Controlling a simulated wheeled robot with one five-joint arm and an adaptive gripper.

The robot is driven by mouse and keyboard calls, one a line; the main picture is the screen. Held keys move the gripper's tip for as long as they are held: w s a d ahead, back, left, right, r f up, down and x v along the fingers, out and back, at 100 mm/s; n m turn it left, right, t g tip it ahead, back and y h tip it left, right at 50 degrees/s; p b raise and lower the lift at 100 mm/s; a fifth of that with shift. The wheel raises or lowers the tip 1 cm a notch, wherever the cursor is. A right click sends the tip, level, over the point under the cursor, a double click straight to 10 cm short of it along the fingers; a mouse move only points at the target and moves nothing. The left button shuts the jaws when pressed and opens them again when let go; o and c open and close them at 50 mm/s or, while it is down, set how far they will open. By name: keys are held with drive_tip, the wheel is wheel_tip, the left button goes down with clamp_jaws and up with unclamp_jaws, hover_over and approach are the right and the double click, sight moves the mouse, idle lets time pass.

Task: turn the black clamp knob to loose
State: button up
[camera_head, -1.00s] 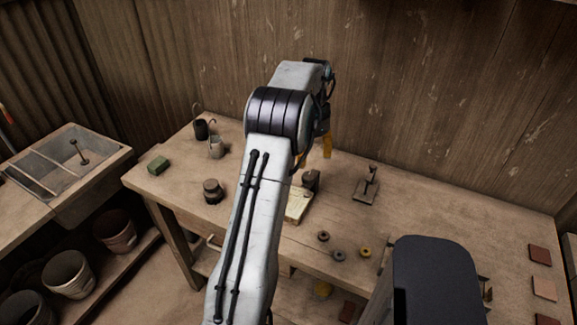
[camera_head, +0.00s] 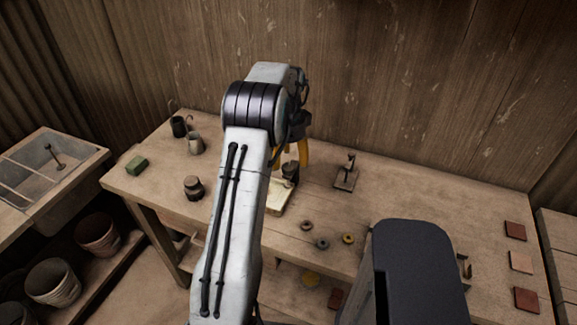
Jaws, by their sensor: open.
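My gripper (camera_head: 290,157) has yellow fingers, spread apart, at the end of my pale arm near the middle of the bench. A small dark piece (camera_head: 290,173) stands just below the fingers, at the back of a cream block (camera_head: 279,198). It may be the clamp with its black knob, but it is too small and partly covered to tell. I cannot tell whether the fingers touch it. My arm hides part of the cream block. A small stand with an upright post (camera_head: 347,173) sits to the right.
The wooden bench (camera_head: 420,190) is clear at its back right. A dark jar (camera_head: 193,187), a green block (camera_head: 136,165) and two cups (camera_head: 187,134) stand at left. Several small rings (camera_head: 322,243) lie near the front edge. Tiles (camera_head: 521,261) lie at far right.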

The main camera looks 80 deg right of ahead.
sight(289, 166)
drive_tip(key=shift+f, duration=1.65)
drive_tip(key=c, duration=1.2)
